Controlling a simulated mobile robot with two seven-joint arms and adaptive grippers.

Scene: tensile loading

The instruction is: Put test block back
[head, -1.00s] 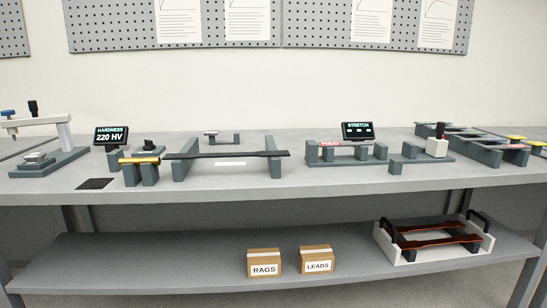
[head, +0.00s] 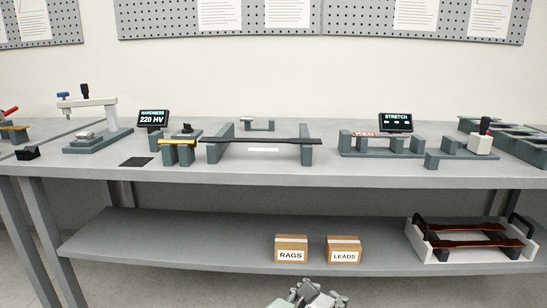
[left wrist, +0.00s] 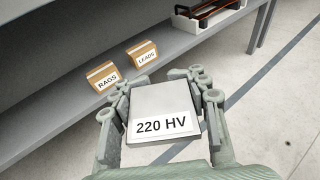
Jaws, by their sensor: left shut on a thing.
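My left gripper (left wrist: 163,112) is shut on a grey square test block (left wrist: 161,103) with a white label reading 220 HV, seen close in the left wrist view. In the head view the left gripper (head: 310,295) shows at the bottom edge, in front of the lower shelf; the block is hard to make out there. On the bench at left, a hardness tester (head: 100,118) stands beside a screen (head: 153,119) reading HARDNESS 220 HV. A dark flat pad (head: 137,161) lies on the bench front, right of the tester. My right gripper is not in view.
A yellow bar on supports (head: 178,142), a long dark bar (head: 262,141) on a stand and a stretch fixture (head: 381,150) occupy the bench. The lower shelf holds boxes marked RAGS (head: 291,249) and LEADS (head: 343,250), plus a white tray (head: 432,254).

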